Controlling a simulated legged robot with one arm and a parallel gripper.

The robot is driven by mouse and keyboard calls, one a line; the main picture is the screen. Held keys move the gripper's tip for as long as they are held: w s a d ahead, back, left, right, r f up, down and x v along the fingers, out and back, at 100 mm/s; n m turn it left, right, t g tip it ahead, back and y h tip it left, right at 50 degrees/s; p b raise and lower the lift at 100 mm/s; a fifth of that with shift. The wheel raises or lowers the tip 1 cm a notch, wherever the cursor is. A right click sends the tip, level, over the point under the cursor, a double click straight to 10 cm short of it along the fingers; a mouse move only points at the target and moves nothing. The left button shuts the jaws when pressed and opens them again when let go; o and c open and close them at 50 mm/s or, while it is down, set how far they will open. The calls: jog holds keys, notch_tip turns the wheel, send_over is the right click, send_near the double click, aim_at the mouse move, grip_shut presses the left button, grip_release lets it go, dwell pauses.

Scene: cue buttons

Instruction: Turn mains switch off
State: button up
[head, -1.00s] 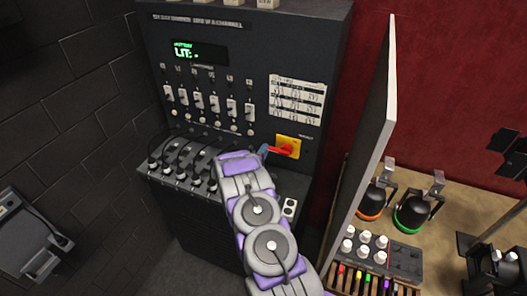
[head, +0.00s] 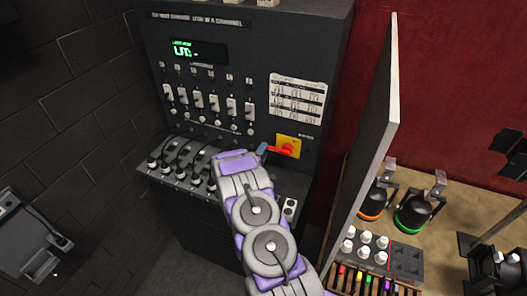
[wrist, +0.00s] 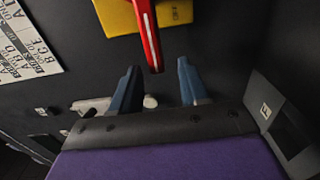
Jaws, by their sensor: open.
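The mains switch is a red handle (head: 281,150) on a yellow plate (head: 290,141), on the front of the dark control cabinet. In the head view the handle lies roughly sideways, pointing left toward my gripper (head: 262,152). In the wrist view the red handle (wrist: 149,35) hangs from the yellow plate (wrist: 176,10) toward my open gripper (wrist: 158,82). Its tip is just ahead of the blue fingertips, around the middle of the gap. I cannot tell whether they touch. My arm partly hides the cabinet's lower ledge.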

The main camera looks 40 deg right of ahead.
jog(key=b+v, duration=0.1)
jog(key=v, duration=1.5)
jog(key=shift+s+b, duration=0.15)
jog(key=shift+b, duration=0.15)
jog(key=shift+a, duration=0.1)
